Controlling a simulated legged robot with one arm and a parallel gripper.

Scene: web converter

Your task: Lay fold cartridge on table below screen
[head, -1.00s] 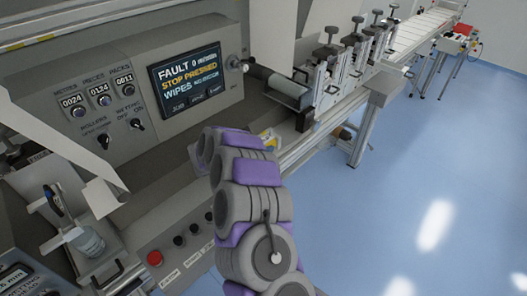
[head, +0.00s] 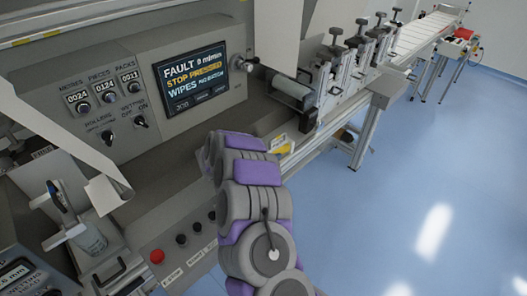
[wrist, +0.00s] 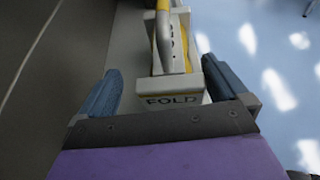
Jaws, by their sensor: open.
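The fold cartridge (wrist: 173,101), a white block marked FOLD with a yellow and white handle-like part behind it, lies in the middle of the wrist view. My gripper (wrist: 160,67) is open, with one blue-grey finger on each side of the cartridge. Whether either finger touches it I cannot tell. A yellow and white piece, likely the cartridge, shows in the head view (head: 281,143) beyond my arm. The screen (head: 190,76) on the grey machine panel reads FAULT and STOP PRESSED. The grey table (head: 140,215) runs below it. My arm hides the gripper in the head view.
A red button (head: 157,256) and several black knobs line the table's front edge. A roller and clamp assembly (head: 335,75) stands to the right. A clear bottle (head: 90,238) stands at left. The blue floor (head: 430,190) is open at right.

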